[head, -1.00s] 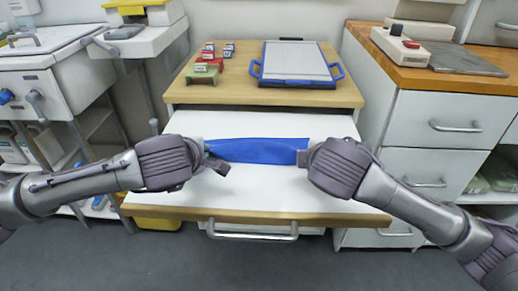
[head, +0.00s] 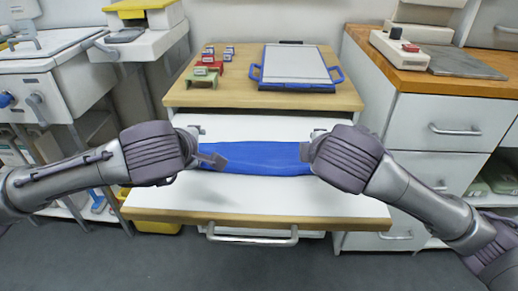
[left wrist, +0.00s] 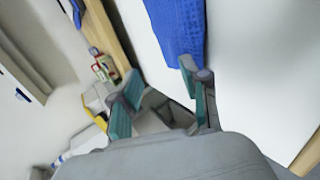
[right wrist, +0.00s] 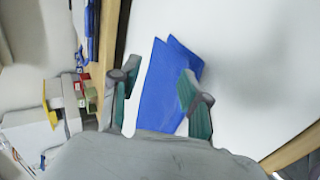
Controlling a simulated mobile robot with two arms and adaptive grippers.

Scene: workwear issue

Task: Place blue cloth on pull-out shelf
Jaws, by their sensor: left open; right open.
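The blue cloth (head: 255,158) lies flat and stretched left to right on the white pull-out shelf (head: 270,195). My left gripper (head: 207,146) is open at the cloth's left end. In the left wrist view the cloth (left wrist: 178,27) lies just beyond the spread fingers (left wrist: 160,100). My right gripper (head: 313,143) is open at the cloth's right end. In the right wrist view the cloth (right wrist: 160,85) shows between and beyond the spread fingers (right wrist: 155,88), with two layered corners. Part of each cloth end is hidden behind the grippers in the head view.
A wooden top (head: 230,95) above the shelf holds a blue-framed board (head: 296,67) and small red and green blocks (head: 208,68). A wood-topped drawer cabinet (head: 440,115) stands at right, a white unit at left. The shelf front is clear.

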